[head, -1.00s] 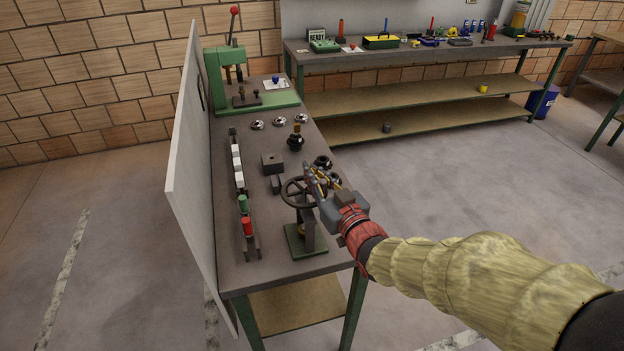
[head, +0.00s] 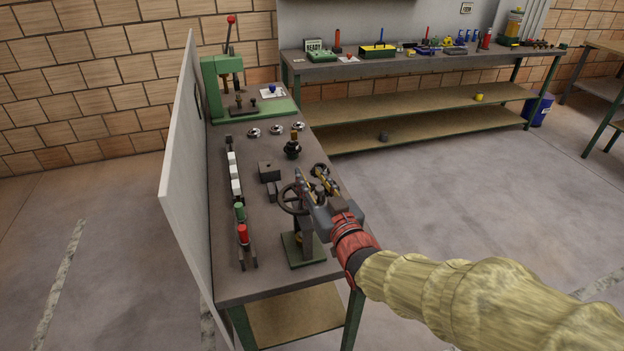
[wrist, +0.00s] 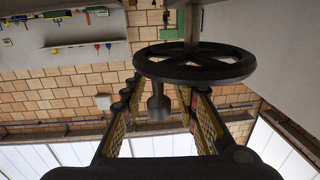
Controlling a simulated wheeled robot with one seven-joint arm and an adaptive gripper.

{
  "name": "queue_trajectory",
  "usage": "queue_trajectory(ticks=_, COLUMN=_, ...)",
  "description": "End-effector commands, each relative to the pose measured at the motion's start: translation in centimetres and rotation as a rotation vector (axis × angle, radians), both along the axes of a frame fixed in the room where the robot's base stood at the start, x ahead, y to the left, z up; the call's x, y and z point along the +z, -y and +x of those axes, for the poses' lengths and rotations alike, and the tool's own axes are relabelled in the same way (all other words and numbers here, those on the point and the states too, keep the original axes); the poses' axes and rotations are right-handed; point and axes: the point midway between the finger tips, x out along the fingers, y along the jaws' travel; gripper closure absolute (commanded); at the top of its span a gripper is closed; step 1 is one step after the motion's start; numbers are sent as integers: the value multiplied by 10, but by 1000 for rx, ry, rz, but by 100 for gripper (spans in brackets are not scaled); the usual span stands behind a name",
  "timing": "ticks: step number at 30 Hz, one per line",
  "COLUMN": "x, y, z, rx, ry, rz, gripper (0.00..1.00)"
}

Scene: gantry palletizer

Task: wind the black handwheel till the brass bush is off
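The black handwheel (head: 290,198) sits on a dark upright stand (head: 306,238) with a green base, at the near end of the bench. In the wrist view the wheel (wrist: 195,73) fills the upper middle, and its dark handle knob (wrist: 158,106) points in between my fingers. My gripper (head: 314,184) is beside the wheel's right side; its fingers are spread. In the wrist view my gripper (wrist: 160,95) shows a gap on both sides of the knob.
A white panel (head: 183,165) stands along the bench's left side. A green press (head: 222,85) stands at the far end. Open floor lies to the right.

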Motion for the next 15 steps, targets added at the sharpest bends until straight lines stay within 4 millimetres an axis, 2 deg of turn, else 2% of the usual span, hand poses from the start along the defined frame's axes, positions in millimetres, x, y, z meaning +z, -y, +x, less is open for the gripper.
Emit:
queue_trajectory(ticks=9, x=0, y=1, z=-3, rx=0, ry=0, rz=0, gripper=70)
queue_trajectory(ticks=15, x=1, y=10, z=-25, rx=-1, ry=2, rz=1, gripper=70)
